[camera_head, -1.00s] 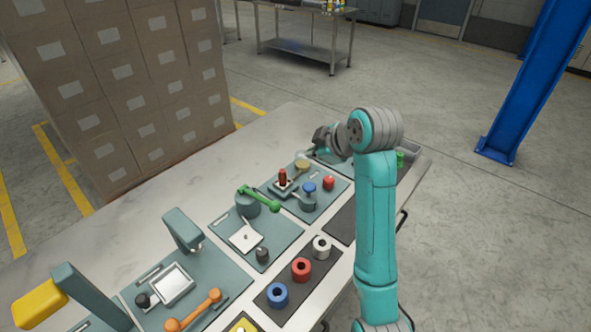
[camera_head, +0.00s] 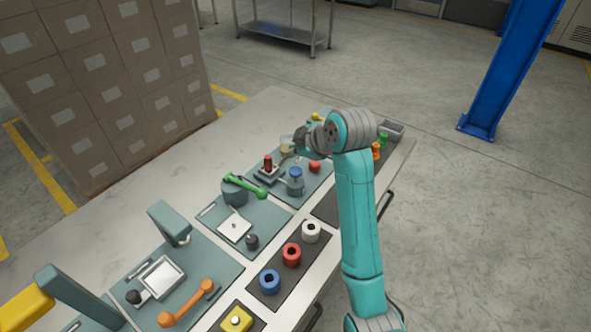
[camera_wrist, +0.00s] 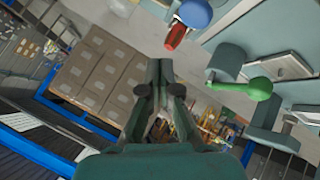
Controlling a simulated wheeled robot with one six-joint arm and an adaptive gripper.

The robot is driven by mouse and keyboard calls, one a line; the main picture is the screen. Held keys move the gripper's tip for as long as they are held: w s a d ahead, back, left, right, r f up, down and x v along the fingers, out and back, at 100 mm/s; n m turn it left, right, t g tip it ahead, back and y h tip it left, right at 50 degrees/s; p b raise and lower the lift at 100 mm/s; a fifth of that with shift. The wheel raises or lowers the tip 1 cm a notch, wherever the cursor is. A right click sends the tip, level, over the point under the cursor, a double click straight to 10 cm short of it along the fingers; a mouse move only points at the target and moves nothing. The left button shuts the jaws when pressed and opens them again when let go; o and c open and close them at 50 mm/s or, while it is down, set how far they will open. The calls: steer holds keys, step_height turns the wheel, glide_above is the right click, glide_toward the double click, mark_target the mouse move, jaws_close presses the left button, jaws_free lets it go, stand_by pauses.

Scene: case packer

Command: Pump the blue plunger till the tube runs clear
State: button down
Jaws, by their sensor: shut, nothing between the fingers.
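The blue plunger (camera_head: 296,172) stands on a grey-green base on a station plate on the bench. It also shows in the wrist view at the top (camera_wrist: 195,13), beside a red part (camera_wrist: 175,37). My gripper (camera_head: 303,136) is beyond and above the plunger in the head view, apart from it. In the wrist view the fingers of my gripper (camera_wrist: 152,68) are shut with nothing between them. I cannot make out the tube or whether it is clear.
A red-handled part (camera_head: 268,163) and a red knob (camera_head: 315,167) flank the plunger. A green lever (camera_head: 246,187) stands nearer. Several coloured rings, such as a blue one (camera_head: 269,281), line the front. Stacked boxes (camera_head: 105,90) rise behind the bench (camera_head: 130,230).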

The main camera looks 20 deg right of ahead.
mark_target(295, 170)
steer(key=shift+f, duration=2.05)
steer(key=shift+f, duration=0.15)
steer(key=shift+f, duration=0.3)
steer(key=shift+f, duration=1.25)
stand_by(1.3)
steer(key=shift+r, duration=1.7)
steer(key=shift+r, duration=2.5)
